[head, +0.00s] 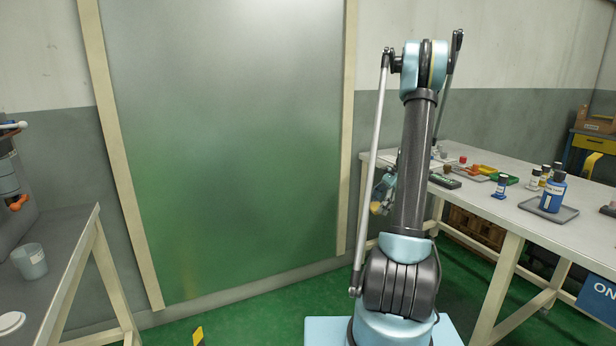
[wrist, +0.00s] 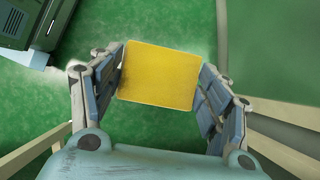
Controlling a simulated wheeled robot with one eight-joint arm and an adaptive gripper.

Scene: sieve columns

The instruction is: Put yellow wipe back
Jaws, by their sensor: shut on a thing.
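The yellow wipe (wrist: 158,76) is a flat yellow square in the wrist view. It sits between the two fingers of my gripper (wrist: 160,85), which is shut on it. Green floor shows below and around the wipe. In the head view the arm stands in front of the right-hand table, and part of the gripper shows behind the arm link.
A long table (head: 467,190) on the right holds small bottles, coloured trays and a blue bottle (head: 552,193) on a grey tray (head: 566,213). A grey bench (head: 40,285) with a clear cup (head: 30,262) stands left. A green translucent panel (head: 230,150) is behind. Green floor lies between.

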